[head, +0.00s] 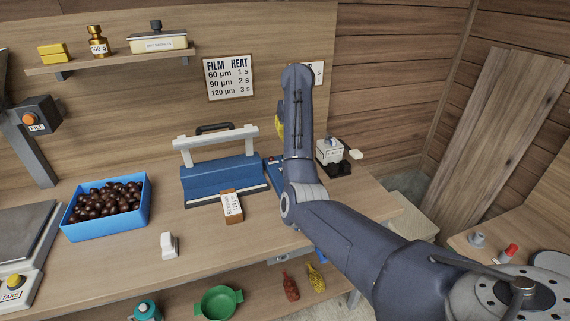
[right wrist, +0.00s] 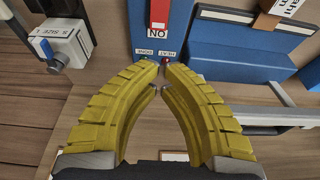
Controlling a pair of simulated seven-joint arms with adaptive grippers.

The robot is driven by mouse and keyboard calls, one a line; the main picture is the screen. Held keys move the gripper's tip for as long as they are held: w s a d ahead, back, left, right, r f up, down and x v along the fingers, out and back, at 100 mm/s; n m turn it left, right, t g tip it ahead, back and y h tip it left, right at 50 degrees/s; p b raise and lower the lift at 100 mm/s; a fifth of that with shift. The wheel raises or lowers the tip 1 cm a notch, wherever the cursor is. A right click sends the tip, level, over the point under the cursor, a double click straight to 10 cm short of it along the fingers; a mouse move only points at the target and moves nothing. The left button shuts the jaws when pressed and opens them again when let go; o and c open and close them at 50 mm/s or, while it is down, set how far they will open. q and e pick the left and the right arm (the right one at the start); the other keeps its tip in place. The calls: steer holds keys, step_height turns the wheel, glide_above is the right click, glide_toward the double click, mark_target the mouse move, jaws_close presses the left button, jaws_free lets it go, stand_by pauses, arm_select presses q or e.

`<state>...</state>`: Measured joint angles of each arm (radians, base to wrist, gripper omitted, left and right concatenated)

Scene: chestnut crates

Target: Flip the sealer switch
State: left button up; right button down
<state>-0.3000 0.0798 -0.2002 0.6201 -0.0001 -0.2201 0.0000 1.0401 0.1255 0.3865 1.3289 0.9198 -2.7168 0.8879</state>
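The blue sealer (head: 222,178) with its white press bar stands on the bench in the head view. Its blue control panel (right wrist: 145,38) shows at the top of the right wrist view, upside down, with a red switch (right wrist: 159,12) above an "ON" label and small lamp labels below. My right gripper (right wrist: 161,75) has yellow fingers whose tips come together just below the panel labels, with nothing between them. I cannot tell whether the tips touch the panel. In the head view my right arm hides the switch and most of that gripper (head: 279,122). My left gripper is not in view.
A blue crate of chestnuts (head: 146,186) and a small white object (head: 169,245) are to the left. A white labelled device (head: 330,151) stands right of my arm. The bench front between crate and carton is mostly clear.

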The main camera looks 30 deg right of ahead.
steer(key=shift+s+r, duration=0.1)
steer(key=shift+s, duration=0.05)
steer(key=shift+d, duration=0.1)
stand_by(0.3)
steer(key=x, duration=1.2)
steer(key=shift+s+f, duration=0.3)
steer(key=shift+s, duration=0.05)
steer(key=shift+x, duration=0.8)
steer(key=shift+s, duration=0.15)
steer(key=shift+f, duration=0.2)
steer(key=shift+f, duration=0.4)
stand_by(0.4)
steer(key=shift+r, duration=0.15)
steer(key=shift+r, duration=0.7)
